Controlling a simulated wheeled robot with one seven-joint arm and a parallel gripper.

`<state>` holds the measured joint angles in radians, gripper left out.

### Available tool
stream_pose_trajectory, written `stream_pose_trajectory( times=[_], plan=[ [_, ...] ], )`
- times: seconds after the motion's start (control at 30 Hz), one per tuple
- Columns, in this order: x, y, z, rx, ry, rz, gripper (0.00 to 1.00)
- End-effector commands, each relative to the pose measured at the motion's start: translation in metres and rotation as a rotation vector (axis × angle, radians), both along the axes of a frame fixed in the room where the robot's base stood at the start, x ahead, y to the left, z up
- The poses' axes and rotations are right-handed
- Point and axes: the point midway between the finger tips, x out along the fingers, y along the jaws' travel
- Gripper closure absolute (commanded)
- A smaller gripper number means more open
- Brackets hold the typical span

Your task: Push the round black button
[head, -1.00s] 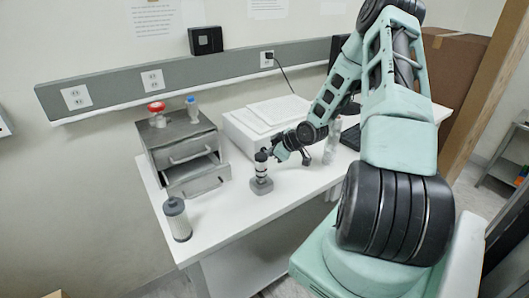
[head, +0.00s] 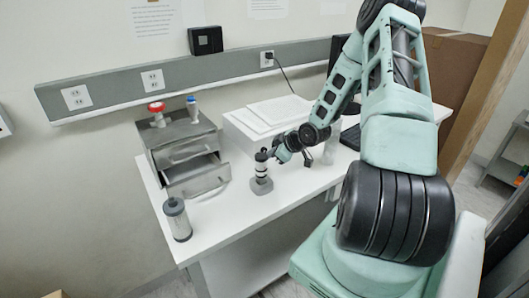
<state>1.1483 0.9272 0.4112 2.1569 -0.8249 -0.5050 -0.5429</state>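A small device (head: 261,184) with a grey base and an upright black-and-white banded cylinder stands on the white table. Its top (head: 261,156) looks black and round; I cannot tell whether this is the button. No other round black button is clear. My gripper (head: 280,156) is just right of the device's top, at about its height in the picture. I cannot tell whether it touches the device. Its fingers are small and dark, and their opening cannot be made out.
A grey drawer unit (head: 172,135) with one drawer pulled out stands left, bearing a red-lidded jar (head: 156,110) and a blue-capped bottle (head: 192,104). A grey canister (head: 177,220) stands front left. A white box (head: 236,128) lies behind. A black box (head: 205,40) hangs on the wall.

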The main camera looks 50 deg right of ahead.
Motion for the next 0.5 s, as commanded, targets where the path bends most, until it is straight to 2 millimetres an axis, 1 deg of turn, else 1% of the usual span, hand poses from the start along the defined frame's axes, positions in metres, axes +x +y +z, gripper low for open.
stream_pose_trajectory(
  times=[0.17, 0.5],
  plan=[
    [-0.008, 0.002, 0.000, 0.000, 0.001, 0.000, 1.00],
    [-0.040, 0.009, -0.001, 0.000, 0.002, 0.000, 1.00]
  ],
)
